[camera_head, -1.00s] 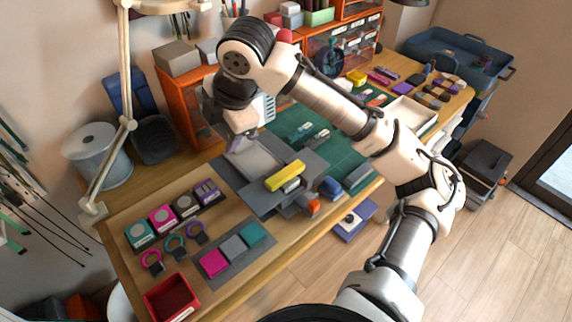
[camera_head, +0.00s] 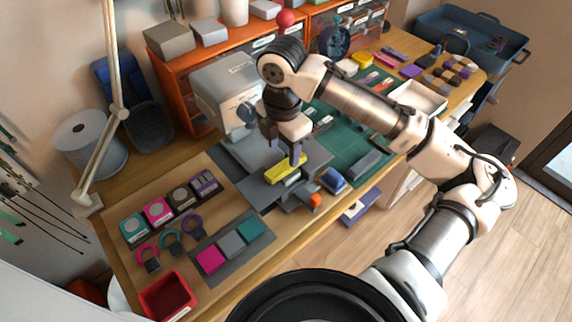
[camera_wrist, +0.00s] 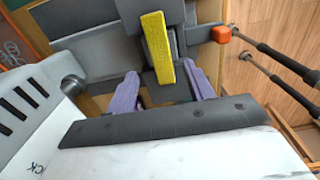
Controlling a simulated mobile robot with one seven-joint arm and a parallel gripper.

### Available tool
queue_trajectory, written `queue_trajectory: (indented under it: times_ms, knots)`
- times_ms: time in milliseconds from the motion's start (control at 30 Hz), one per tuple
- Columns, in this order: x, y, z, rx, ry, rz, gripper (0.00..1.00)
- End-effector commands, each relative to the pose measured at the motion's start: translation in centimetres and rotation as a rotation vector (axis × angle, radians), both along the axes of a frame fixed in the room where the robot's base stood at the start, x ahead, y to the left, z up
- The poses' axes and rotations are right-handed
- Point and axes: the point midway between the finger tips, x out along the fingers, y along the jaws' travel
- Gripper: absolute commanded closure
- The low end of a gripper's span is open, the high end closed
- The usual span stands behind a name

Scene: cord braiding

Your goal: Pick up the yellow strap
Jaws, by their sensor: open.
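The yellow strap (camera_head: 284,169) lies on the grey machine bed (camera_head: 262,192) in the middle of the workbench. It also shows in the wrist view (camera_wrist: 157,48), long and flat, with its near end close to the space between my fingertips. My gripper (camera_head: 284,156) points down just above the strap. In the wrist view its two purple fingers (camera_wrist: 165,88) are spread apart, one on each side of the strap's line, with nothing held. I cannot tell the exact height between the fingertips and the strap.
An orange knob (camera_head: 316,200) sticks out at the front of the machine bed, with a blue block (camera_head: 333,180) beside it. The grey machine head (camera_head: 229,91) stands behind my gripper. A grey mat (camera_head: 232,245) with coloured squares and a red bin (camera_head: 167,297) are at the front left.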

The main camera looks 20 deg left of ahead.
Motion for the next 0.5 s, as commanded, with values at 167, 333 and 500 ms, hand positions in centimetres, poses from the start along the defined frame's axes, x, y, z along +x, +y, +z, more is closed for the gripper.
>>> queue_trajectory:
  times_ms: [167,333,500]
  knots:
    - [-0.1,-0.3,-1.9,-0.002,0.002,-0.002,0.47]
    - [0.0,-0.3,-4.3,-0.002,0.001,0.000,0.47]
    - [0.0,-0.3,-5.1,0.000,0.000,0.000,0.47]
